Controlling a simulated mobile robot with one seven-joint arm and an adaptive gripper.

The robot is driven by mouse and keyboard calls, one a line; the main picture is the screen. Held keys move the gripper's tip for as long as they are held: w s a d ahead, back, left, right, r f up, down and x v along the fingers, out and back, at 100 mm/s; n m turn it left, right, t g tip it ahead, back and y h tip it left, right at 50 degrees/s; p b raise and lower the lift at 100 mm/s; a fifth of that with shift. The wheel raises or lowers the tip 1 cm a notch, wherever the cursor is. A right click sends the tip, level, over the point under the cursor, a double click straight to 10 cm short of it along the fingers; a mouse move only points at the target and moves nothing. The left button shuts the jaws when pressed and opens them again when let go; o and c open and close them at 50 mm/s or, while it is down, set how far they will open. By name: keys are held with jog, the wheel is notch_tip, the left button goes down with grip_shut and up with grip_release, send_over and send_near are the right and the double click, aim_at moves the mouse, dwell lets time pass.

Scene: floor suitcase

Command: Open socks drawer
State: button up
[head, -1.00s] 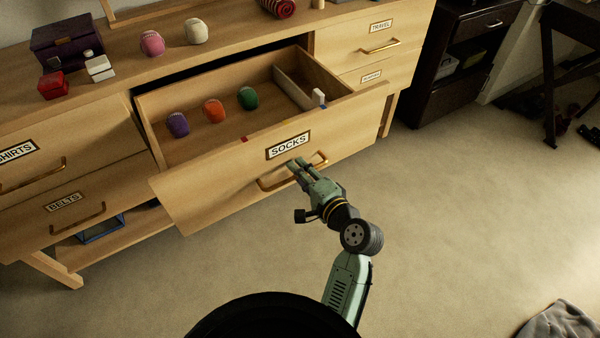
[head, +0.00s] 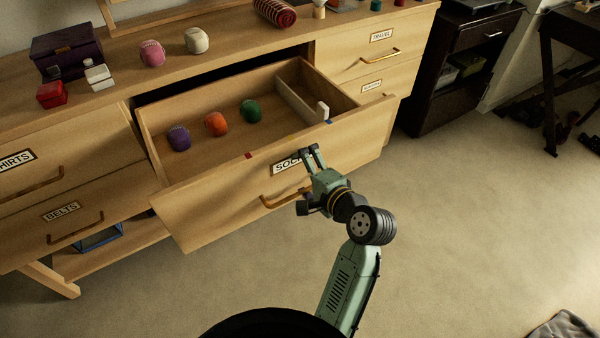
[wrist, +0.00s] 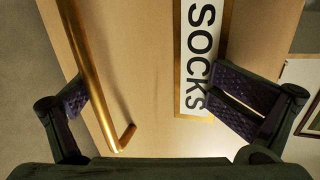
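The socks drawer (head: 222,202) stands pulled out of the wooden dresser, with its inside in view. Its SOCKS label (head: 284,164) is partly covered by my gripper (head: 313,152) in the head view. The brass handle (head: 282,198) is on the drawer front below the label, partly hidden by my gripper. In the wrist view, my gripper (wrist: 150,105) has its fingers spread wide, with nothing held. The brass handle (wrist: 88,75) runs beside the left finger, and the SOCKS label (wrist: 197,60) lies near the right finger.
The drawer holds purple (head: 179,138), orange (head: 216,124) and green (head: 251,111) rolled balls, and a divider (head: 297,105). The belts drawer (head: 75,218) and travel drawer (head: 352,48) are closed. Bare floor (head: 440,220) lies in front. A dark cabinet (head: 450,95) stands at the right.

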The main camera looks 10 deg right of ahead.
jog(key=shift+d+r, duration=0.15)
jog(key=shift+r, duration=0.5)
jog(key=shift+s+r, duration=0.2)
jog(key=shift+r, duration=0.05)
jog(key=shift+c, duration=0.4)
jog(key=shift+f+p+v, duration=0.25)
jog(key=shift+p+v, duration=0.25)
jog(key=shift+v, duration=0.7)
jog(key=shift+c, duration=1.2)
jog(key=shift+v, duration=1)
jog(key=c, duration=0.7)
jog(key=s+d+p, duration=0.2)
jog(key=s+p, duration=0.1)
jog(key=s, duration=0.4)
jog(key=shift+s+r, duration=0.3)
jog(key=shift+r, duration=0.1)
jog(key=shift+r+p, duration=0.1)
jog(key=shift+p, duration=0.45)
